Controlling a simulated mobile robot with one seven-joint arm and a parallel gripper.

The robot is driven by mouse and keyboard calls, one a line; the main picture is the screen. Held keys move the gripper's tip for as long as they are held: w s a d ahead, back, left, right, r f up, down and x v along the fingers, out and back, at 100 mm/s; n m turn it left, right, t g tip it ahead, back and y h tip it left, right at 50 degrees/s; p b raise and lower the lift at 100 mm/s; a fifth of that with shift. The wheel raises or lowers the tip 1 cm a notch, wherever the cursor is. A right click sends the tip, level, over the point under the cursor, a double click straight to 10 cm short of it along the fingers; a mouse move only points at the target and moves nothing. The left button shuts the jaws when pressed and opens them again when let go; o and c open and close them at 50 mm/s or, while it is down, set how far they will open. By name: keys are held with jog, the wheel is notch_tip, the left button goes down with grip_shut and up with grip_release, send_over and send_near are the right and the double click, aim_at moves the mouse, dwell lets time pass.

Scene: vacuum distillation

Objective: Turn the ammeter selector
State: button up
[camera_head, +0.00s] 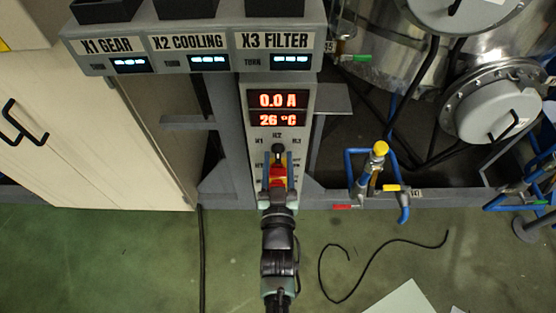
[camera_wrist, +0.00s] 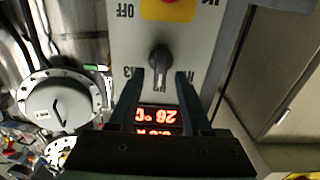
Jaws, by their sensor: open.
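The ammeter selector is a dark rotary knob (camera_head: 278,148) on a light grey panel (camera_head: 246,98), below red displays (camera_head: 278,109) reading 0.0 A and 26 °C. The wrist view shows the knob (camera_wrist: 160,57) with the panel upside down and position labels around it. My gripper (camera_head: 278,157) is open in front of the panel. In the wrist view its two fingers (camera_wrist: 158,74) point toward the knob, one to each side, with nothing between them. Whether they touch the knob cannot be told. The fingers and arm hide part of the lower panel.
A red and yellow switch (camera_wrist: 168,9) sits by the knob on the same panel. A console (camera_head: 190,43) labelled X1 GEAR, X2 COOLING and X3 FILTER overhangs above. Blue pipes with a yellow-capped valve (camera_head: 380,149) stand right. A cable (camera_head: 350,285) lies on the green floor.

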jog(key=shift+w, duration=0.15)
grip_shut()
jog(key=shift+m, duration=0.4)
jog(key=m, duration=0.4)
jog(key=shift+d+f+b, duration=0.15)
jog(key=shift+d+b, duration=0.1)
jog(key=shift+b, duration=0.1)
jog(key=shift+d+f+m+b, duration=0.1)
jog(key=shift+m+b, duration=0.15)
jog(key=shift+m, duration=1)
jog(key=shift+d+f+m+b, duration=0.1)
jog(key=shift+m+b, duration=0.15)
jog(key=shift+m, duration=1)
jog(key=shift+r, duration=0.1)
